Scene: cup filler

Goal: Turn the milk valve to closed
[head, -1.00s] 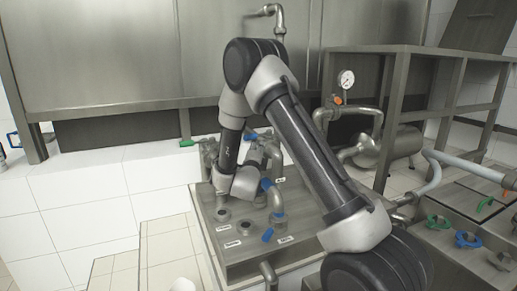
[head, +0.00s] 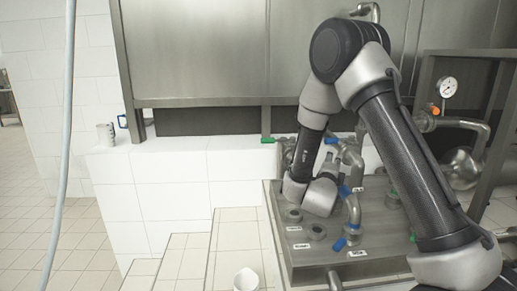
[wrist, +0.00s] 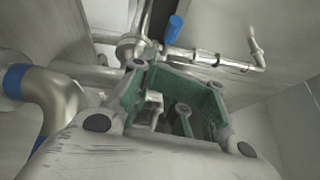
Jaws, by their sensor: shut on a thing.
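The metal filler panel (head: 285,235) carries several pipes and valves. Blue valve handles show at its back (head: 332,141), at its middle pipe (head: 344,191) and near its front (head: 340,244). The labels are too small to read, so I cannot tell which valve is the milk one. My gripper (head: 327,168) reaches in among the pipes at the back, partly hidden by my arm. In the wrist view its green-padded fingers (wrist: 165,105) are closed around a small metal part, seemingly of a valve; its shape is unclear. A blue handle (wrist: 175,28) stands beyond the fingers.
A green handle (head: 267,140) sticks out left of the pipes. A pipe elbow with a blue band (wrist: 15,80) is close on the left in the wrist view. A pressure gauge (head: 447,87) is at right. A white cup (head: 245,280) stands at the front. White tiled ledge lies left.

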